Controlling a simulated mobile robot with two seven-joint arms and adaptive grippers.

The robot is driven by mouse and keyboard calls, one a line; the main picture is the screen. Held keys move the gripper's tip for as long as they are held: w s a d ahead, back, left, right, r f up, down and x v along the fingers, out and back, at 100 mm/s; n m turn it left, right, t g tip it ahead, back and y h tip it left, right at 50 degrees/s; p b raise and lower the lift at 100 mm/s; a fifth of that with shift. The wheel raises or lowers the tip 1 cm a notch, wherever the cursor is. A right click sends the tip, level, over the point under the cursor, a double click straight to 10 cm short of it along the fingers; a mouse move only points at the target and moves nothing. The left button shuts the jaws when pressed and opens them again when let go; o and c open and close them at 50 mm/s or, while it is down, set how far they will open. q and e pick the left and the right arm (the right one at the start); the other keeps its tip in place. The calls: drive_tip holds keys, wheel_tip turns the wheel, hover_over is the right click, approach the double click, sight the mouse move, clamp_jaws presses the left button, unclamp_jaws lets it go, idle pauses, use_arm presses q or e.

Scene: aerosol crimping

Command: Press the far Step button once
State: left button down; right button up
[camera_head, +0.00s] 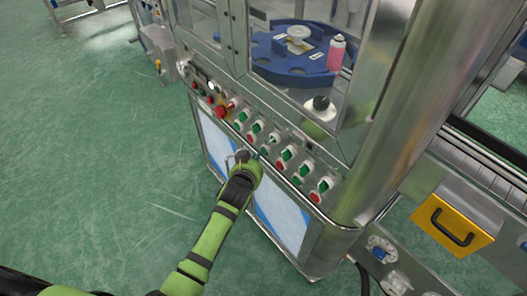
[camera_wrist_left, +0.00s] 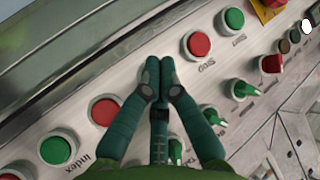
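A control panel (camera_head: 270,146) with red and green round buttons and green knobs runs along the front of the machine. In the left wrist view, a red button (camera_wrist_left: 197,44) has a small label that looks like "Stop" or "Step"; I cannot tell which. A green button (camera_wrist_left: 57,149) is labelled "Index", and another red button (camera_wrist_left: 104,111) is partly behind a finger. My left gripper (camera_head: 243,156) is in front of the panel's middle. In the left wrist view its fingertips (camera_wrist_left: 158,77) are together and hold nothing, between the two red buttons. Contact with the panel cannot be told. My right gripper is not in view.
A blue turntable (camera_head: 283,63) carries a pink can (camera_head: 336,53) behind the machine's window. A red emergency button (camera_head: 221,112) sticks out at the panel's left. A yellow handled box (camera_head: 452,227) is at the right. The green floor at left is clear.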

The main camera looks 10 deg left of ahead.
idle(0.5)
use_arm(q)
drive_tip(key=shift+w+d, duration=0.3)
drive_tip(key=shift+w, duration=0.05)
drive_tip(key=shift+w+d, duration=0.25)
idle(0.9)
drive_tip(key=shift+a, duration=0.1)
drive_tip(key=shift+s+a+p, duration=0.45)
drive_tip(key=shift+s+p, duration=0.05)
drive_tip(key=shift+s, duration=0.1)
drive_tip(key=s+a+p, duration=0.1)
drive_tip(key=s, duration=0.1)
drive_tip(key=s+a+p, duration=0.2)
idle(0.4)
